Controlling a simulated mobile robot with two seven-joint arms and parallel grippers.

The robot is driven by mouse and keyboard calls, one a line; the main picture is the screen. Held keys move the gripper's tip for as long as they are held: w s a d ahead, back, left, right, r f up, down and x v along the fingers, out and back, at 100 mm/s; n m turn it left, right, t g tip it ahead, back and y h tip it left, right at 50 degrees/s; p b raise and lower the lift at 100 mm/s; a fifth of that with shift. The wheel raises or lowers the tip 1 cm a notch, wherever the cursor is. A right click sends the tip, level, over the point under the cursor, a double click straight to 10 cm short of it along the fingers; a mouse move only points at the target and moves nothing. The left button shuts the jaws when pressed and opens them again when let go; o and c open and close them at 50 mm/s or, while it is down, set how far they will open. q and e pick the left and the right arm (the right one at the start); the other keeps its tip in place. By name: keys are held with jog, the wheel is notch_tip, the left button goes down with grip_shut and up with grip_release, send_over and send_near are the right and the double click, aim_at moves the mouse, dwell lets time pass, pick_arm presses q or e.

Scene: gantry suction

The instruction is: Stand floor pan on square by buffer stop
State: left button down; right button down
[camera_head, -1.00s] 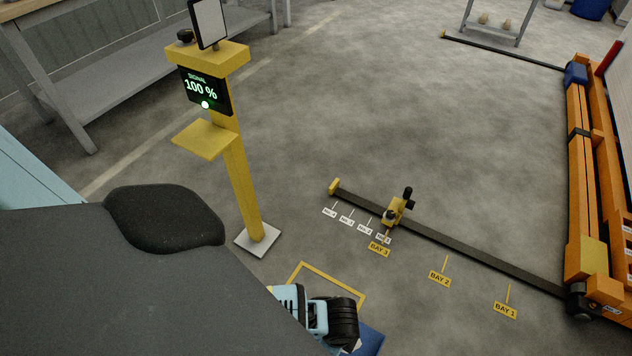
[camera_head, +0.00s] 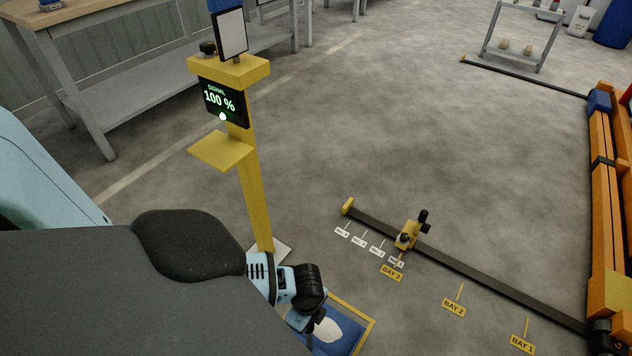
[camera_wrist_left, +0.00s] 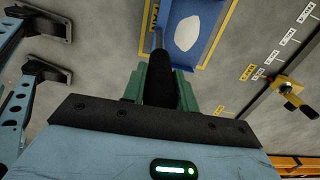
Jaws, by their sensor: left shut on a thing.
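The floor pan (camera_head: 343,333) is a blue tray with a pale patch inside. The yellow-outlined square (camera_head: 361,306) shows around the pan's far and right sides. I cannot tell whether the pan touches the floor. A yellow buffer stop (camera_head: 347,205) caps the near rail's end. My right gripper is not seen.
A yellow signal post (camera_head: 256,195) stands left of the square on a pale base plate. The dark rail (camera_head: 480,272) carries a yellow clamp-like block (camera_head: 408,234). An orange gantry (camera_head: 604,200) stands at right. The floor between is clear.

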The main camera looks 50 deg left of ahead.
pick_arm(q)
jog(key=shift+w+a, duration=0.15)
jog(key=shift+a, duration=0.1)
jog(key=f+b, duration=0.1)
jog(key=a+f+b, duration=0.1)
jog(key=f, duration=0.1)
jog(key=shift+w+f, duration=0.1)
jog(key=shift+f, duration=0.3)
dwell(0.4)
jog(key=c, duration=1.1)
grip_release()
